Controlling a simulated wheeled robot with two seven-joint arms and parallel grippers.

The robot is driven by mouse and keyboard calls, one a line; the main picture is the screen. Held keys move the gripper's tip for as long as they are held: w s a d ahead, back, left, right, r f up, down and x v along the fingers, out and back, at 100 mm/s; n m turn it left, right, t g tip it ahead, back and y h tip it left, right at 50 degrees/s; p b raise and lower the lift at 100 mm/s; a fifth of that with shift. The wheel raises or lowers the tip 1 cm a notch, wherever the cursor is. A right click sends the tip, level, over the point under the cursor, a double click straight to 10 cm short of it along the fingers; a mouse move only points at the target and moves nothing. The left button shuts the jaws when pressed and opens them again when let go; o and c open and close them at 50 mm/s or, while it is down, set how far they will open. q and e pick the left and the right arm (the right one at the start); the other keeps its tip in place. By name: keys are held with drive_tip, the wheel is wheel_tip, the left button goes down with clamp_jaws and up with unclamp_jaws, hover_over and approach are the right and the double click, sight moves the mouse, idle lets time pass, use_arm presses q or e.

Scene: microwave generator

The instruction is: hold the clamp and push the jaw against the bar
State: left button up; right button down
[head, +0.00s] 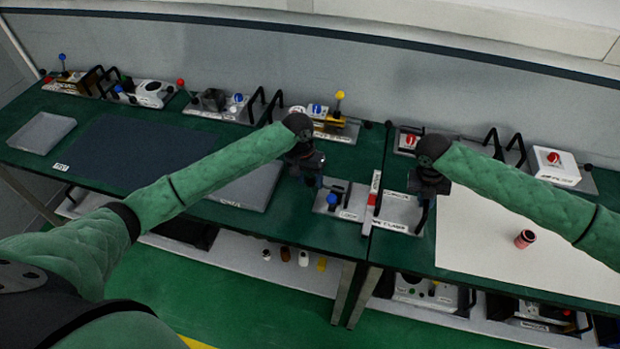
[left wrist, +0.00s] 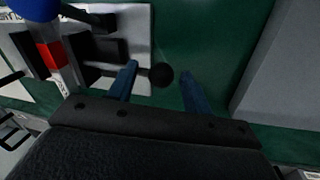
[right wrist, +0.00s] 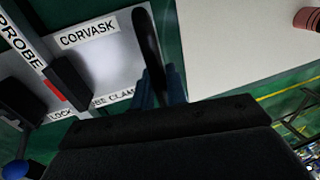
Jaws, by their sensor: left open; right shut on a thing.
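The probe clamp's pale metal plate (head: 400,212) lies at the table's front edge, with a white bar with a red band (head: 373,200) across it. My right gripper (head: 424,212) is shut on the clamp's black upright handle (right wrist: 147,38). A fixed-looking black block (right wrist: 70,84) stands right of the bar. The black jaw (right wrist: 20,98) is left of the bar; I cannot tell whether they touch. The jaw's rod ends in a black knob (left wrist: 161,75). My left gripper (left wrist: 158,88) is open, its fingers on either side of the knob, apparently not gripping it.
A blue-knobbed lock (head: 332,199) stands beside the jaw. A grey tray (head: 245,190) lies left of my left gripper. A pale mat (head: 480,245) with a pink cylinder (head: 525,239) lies to the right. Several devices with black handles line the back.

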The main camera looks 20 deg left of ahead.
use_arm(q)
drive_tip(key=shift+f, duration=0.1)
use_arm(e)
drive_tip(key=shift+s+f, duration=0.1)
drive_tip(key=shift+f, duration=0.1)
use_arm(q)
clamp_jaws()
drive_tip(key=shift+d, duration=2.9)
unclamp_jaws()
wheel_tip(320, 180, up, 12)
drive_tip(key=a, duration=0.2)
drive_tip(key=shift+w+a, duration=0.15)
drive_tip(key=shift+w, duration=0.05)
